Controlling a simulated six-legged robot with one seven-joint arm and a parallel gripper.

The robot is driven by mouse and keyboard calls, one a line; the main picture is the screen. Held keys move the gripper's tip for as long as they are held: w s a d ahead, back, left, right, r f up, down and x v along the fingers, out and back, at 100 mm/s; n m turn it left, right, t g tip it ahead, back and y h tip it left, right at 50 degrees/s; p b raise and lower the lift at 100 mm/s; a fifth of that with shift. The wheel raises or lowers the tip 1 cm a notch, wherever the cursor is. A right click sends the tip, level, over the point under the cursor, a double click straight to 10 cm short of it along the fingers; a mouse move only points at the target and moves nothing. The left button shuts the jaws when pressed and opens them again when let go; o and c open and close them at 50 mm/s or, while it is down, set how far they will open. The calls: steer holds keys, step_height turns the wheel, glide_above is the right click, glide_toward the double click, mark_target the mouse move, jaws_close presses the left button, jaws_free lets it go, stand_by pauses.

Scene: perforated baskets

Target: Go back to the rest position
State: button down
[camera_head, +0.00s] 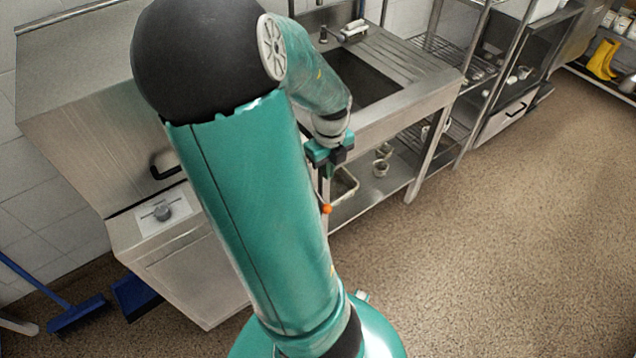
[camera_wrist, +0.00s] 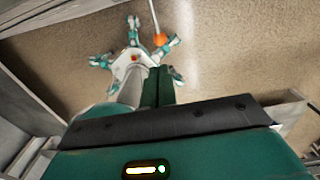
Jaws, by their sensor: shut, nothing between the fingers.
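My gripper (camera_head: 328,158) hangs at the end of my folded teal arm, in front of the steel sink unit in the head view. It appears small there and is partly hidden by my arm. In the wrist view its fingers (camera_wrist: 157,86) are two dark green strips side by side, shut with nothing between them. They point down toward my own base and legs on the floor. No object is held.
The sink counter (camera_head: 408,98) stands behind my gripper, with small cups (camera_head: 381,168) on its lower shelf. A steel appliance (camera_head: 190,255) is at left, with a blue broom (camera_head: 77,315) beside it. Shelving and yellow boots (camera_head: 601,60) are far right. The brown floor (camera_head: 520,240) at right is clear.

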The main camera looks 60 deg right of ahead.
stand_by(0.5)
steer(key=w+a+r+n+t, duration=0.1)
steer(key=w+a+r+n, duration=0.2)
steer(key=w+a+n, duration=0.3)
steer(key=w+a+r+n+t+y, duration=0.1)
steer(key=w+a+r+n, duration=0.2)
steer(key=a+n, duration=0.45)
steer(key=w+a+r+n+t, duration=0.1)
steer(key=w+a+r+n, duration=0.2)
steer(key=w+a+n, duration=0.4)
steer(key=s+a+r+n+t, duration=0.1)
steer(key=a+r+n, duration=0.4)
steer(key=n, duration=0.5)
steer(key=s+a+r+n+t+h, duration=0.1)
steer(key=s+a+r+n, duration=0.3)
steer(key=a+n, duration=0.6)
steer(key=shift+s+a+r+n+t, duration=0.15)
steer(key=shift+a+r+n+t, duration=0.15)
steer(key=shift+r+n, duration=0.25)
steer(key=shift+d+r, duration=0.1)
steer(key=shift+d, duration=0.15)
